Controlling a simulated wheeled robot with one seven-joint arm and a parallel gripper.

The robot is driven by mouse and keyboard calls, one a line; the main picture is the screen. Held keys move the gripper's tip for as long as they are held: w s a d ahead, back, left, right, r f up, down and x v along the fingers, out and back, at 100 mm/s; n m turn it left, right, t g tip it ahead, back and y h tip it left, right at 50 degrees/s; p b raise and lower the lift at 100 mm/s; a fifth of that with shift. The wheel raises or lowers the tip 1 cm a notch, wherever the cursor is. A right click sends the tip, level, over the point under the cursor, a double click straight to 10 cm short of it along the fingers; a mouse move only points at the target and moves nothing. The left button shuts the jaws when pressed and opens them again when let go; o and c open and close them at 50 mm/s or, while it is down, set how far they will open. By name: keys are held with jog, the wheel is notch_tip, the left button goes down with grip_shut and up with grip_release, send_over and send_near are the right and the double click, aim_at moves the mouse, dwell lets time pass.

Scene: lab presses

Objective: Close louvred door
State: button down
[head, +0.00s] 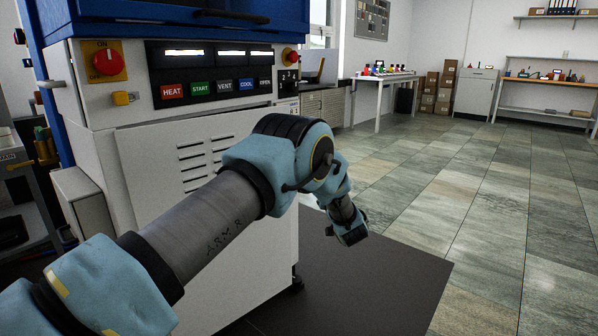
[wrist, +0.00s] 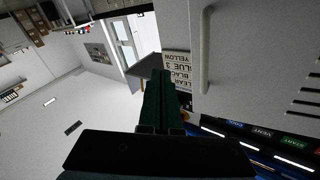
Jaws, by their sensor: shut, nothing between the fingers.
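The louvred door (head: 150,160) is the pale panel with slots on the front of the blue-and-white press. My arm covers much of it in the head view. In the wrist view, the door (wrist: 250,60) fills the upper right, with slots at the far right and a long bar handle (wrist: 206,50) near its left edge. I cannot tell how far the door stands from its frame. My gripper (head: 350,234) is at the right of the press, pointing down. In the wrist view its fingers (wrist: 158,100) are together and empty, left of the handle, with no visible contact.
The press has a red knob (head: 108,62) and a row of buttons (head: 225,86) above the door. A dark mat (head: 370,285) lies on the floor. Tiled floor (head: 460,215) to the right is clear. A white table (head: 385,79) and cartons (head: 436,92) stand far back.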

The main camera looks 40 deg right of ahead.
jog(key=s+a+r+m+g+h+p, duration=0.1)
jog(key=a+m+g+h+p, duration=0.15)
jog(key=a+m, duration=0.6)
jog(key=a+r+m+g+h+p, duration=0.2)
jog(key=a+m+g+h, duration=0.25)
jog(key=m, duration=0.75)
jog(key=w+d, duration=0.7)
jog(key=w, duration=0.3)
jog(key=shift+d+f+t, duration=0.2)
jog(key=shift+f+t, duration=0.1)
jog(key=shift+w, duration=0.1)
